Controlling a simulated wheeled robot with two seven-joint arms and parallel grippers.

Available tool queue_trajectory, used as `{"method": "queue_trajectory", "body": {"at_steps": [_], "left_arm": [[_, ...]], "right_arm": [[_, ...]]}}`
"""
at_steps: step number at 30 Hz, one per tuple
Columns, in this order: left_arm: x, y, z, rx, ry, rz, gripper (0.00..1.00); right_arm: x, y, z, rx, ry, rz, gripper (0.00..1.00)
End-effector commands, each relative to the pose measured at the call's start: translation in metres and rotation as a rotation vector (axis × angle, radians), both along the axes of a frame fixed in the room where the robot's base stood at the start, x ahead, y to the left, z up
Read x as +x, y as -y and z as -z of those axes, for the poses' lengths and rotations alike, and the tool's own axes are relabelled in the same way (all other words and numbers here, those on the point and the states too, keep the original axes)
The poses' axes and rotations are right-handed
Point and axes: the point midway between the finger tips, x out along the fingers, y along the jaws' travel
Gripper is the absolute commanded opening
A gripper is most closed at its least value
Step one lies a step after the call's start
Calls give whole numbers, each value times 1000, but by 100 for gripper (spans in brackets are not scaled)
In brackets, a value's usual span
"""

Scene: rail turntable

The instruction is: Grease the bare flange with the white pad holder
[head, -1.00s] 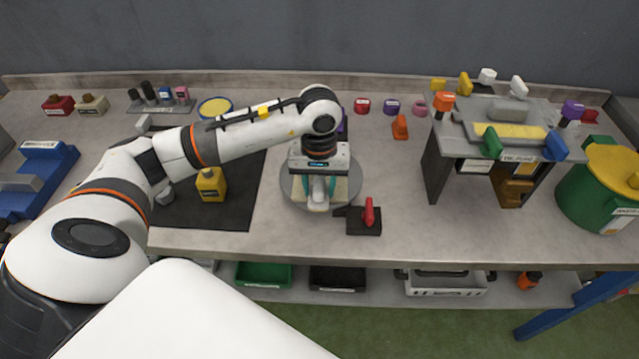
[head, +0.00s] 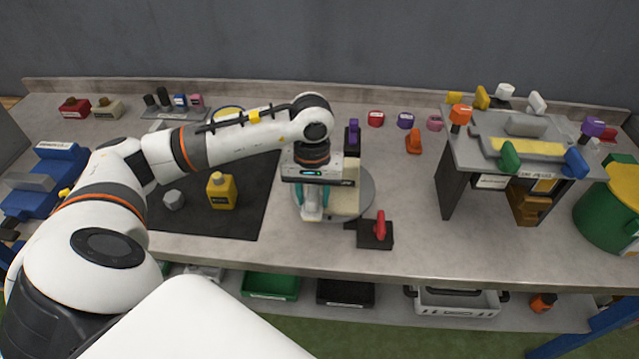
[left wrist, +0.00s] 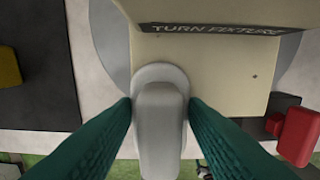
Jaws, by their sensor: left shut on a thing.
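My left gripper (head: 312,205) has teal fingers and is shut on a white-grey pad holder (left wrist: 160,125), gripped by its handle. The holder also shows in the head view (head: 312,213), at the front left of the cream turn fixture (head: 346,203). The fixture stands on a round grey turntable (head: 367,190) and its label reads TURN FIXTURE in the left wrist view (left wrist: 215,65). The holder's round base lies over the fixture's cream face; I cannot tell whether it touches. The pad's underside is hidden, and I cannot make out the bare flange. My right gripper is not in view.
A black block with a red handle (head: 380,228) stands right of the turntable, close to it. A yellow bottle (head: 221,191) and a grey knob (head: 173,199) are on the black mat (head: 250,205) at left. A grey stand (head: 448,185) is at right.

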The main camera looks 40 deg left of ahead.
Motion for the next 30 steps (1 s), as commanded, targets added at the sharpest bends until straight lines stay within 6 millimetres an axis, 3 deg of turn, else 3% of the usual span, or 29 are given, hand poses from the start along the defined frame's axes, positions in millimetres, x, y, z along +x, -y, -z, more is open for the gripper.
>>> {"method": "queue_trajectory", "body": {"at_steps": [11, 30], "left_arm": [[-2, -3, 0, -1, 0, 0, 21], [8, 14, 4, -1, -3, 1, 21]], "right_arm": [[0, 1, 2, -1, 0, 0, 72], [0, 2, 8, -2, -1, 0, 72]]}}
